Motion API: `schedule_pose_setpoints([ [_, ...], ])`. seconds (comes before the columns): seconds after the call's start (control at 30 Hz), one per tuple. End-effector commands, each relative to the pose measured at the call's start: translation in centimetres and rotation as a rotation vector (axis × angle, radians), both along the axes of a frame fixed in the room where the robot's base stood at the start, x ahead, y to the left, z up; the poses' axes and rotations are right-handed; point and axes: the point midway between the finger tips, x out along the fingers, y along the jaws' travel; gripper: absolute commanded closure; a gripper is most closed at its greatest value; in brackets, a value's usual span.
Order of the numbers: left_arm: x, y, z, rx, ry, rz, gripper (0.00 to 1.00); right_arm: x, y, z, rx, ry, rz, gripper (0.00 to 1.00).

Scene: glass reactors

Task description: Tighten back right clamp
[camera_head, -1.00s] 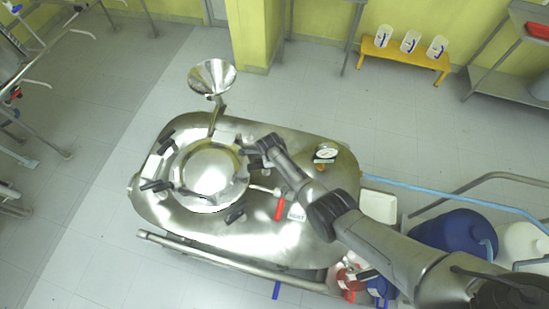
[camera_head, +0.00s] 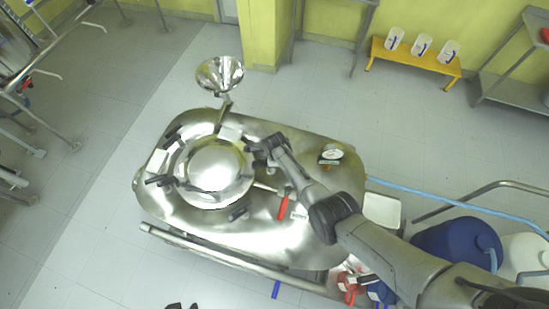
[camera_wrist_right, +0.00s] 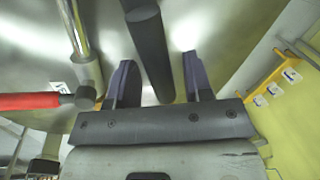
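The round steel lid (camera_head: 215,165) sits on the reactor top (camera_head: 285,230), with black-handled clamps around its rim. One clamp is at the back left (camera_head: 173,132), one at the left (camera_head: 160,181) and one at the front right (camera_head: 238,213). My right gripper (camera_head: 256,150) is at the lid's back right edge and mostly hides the clamp there. In the right wrist view, my right gripper (camera_wrist_right: 160,80) is open, with the black clamp handle (camera_wrist_right: 150,45) between its fingers and a gap visible on each side. A small dark shape at the head view's bottom edge may be my left gripper (camera_head: 180,306).
A red-handled valve (camera_head: 283,207) lies right of the lid; its red handle also shows in the right wrist view (camera_wrist_right: 28,101). A steel funnel (camera_head: 220,74) rises behind the lid. A round gauge (camera_head: 331,153) stands to the right. Blue drums (camera_head: 455,243) stand on the floor at right.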

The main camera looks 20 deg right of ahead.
Motion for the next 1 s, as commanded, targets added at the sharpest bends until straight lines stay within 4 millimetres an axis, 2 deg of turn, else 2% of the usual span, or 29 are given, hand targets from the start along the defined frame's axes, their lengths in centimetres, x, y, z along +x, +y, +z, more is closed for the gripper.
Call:
schedule_pose_setpoints([
  [0.27,0.0,-0.1,0.1,-0.003,-0.001,0.002,0.53,0.0,0.0,0.1,0.0,0.0,0.002,0.51],
  [0.4,0.0,0.0,0.6,-0.001,0.0,0.001,0.53,-0.1,0.1,0.9,0.001,0.0,0.002,0.51],
  [0.73,0.0,0.3,2.5,0.009,0.0,-0.006,0.53,-1.0,0.4,5.8,0.001,-0.003,0.0,0.51],
  [1.0,0.0,0.3,2.8,0.011,-0.001,-0.007,0.53,-1.8,0.7,10.0,0.001,-0.002,0.001,0.51],
])
